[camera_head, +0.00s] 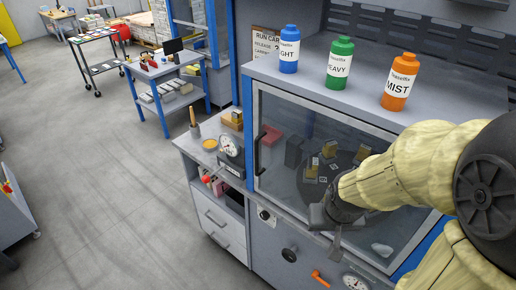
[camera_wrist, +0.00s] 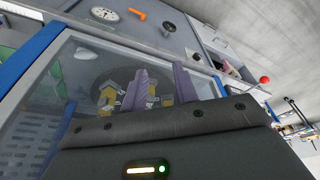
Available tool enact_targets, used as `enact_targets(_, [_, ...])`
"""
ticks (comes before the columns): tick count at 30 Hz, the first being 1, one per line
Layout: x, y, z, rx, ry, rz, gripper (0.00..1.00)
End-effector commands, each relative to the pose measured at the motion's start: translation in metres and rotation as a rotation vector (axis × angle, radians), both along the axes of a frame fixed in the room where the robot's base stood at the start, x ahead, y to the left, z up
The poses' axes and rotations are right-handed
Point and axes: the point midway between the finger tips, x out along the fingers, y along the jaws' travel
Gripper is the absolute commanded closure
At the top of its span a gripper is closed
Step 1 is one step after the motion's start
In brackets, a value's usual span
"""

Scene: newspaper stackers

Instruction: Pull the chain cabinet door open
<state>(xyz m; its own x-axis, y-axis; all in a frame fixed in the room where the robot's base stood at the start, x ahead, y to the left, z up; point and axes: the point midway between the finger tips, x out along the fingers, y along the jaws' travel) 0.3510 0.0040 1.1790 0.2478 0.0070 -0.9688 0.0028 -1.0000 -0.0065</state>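The chain cabinet (camera_head: 345,100) is grey with blue edges. Its framed glass door (camera_head: 285,120) appears shut, and several dark and yellow parts show behind the glass. A dark upright bar handle (camera_head: 258,155) is on the door's left side. My gripper (camera_head: 327,236) is in front of the lower part of the glass, to the right of and below the handle, apart from it. In the wrist view, the two purple-grey fingers of my gripper (camera_wrist: 160,72) stand apart with nothing between them, and the glass door (camera_wrist: 75,75) is beyond them. The handle cannot be made out there.
Blue (camera_head: 289,52), green (camera_head: 339,65) and orange (camera_head: 398,85) bottles stand on the cabinet top. Below the door are a gauge (camera_head: 355,283) and an orange lever (camera_head: 320,278). A drawer bench (camera_head: 222,222) with a dial scale stands at left.

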Motion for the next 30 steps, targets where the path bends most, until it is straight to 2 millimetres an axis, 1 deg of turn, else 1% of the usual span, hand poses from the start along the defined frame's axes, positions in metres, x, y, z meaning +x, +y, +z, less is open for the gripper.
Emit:
enact_targets(2, [0.008,0.01,-0.007,0.012,-0.035,0.011,0.71])
enact_targets(5, [0.026,0.03,-0.015,0.037,-0.118,0.024,0.71])
enact_targets(9, [0.058,0.065,-0.025,0.078,-0.287,0.035,0.71])
enact_targets(12, [0.079,0.088,-0.028,0.096,-0.418,0.032,0.71])
enact_targets(15, [0.095,0.111,-0.029,0.104,-0.547,0.026,0.71])
enact_targets(18, [0.107,0.13,-0.027,0.101,-0.676,0.016,0.71])
enact_targets(21, [0.114,0.147,-0.023,0.089,-0.806,0.004,0.71])
enact_targets(24, [0.116,0.161,-0.018,0.066,-0.936,-0.013,0.71])
enact_targets(26, [0.115,0.169,-0.013,0.048,-1.016,-0.021,0.71])
enact_targets(30, [0.105,0.182,-0.001,-0.001,-1.186,-0.046,0.71])
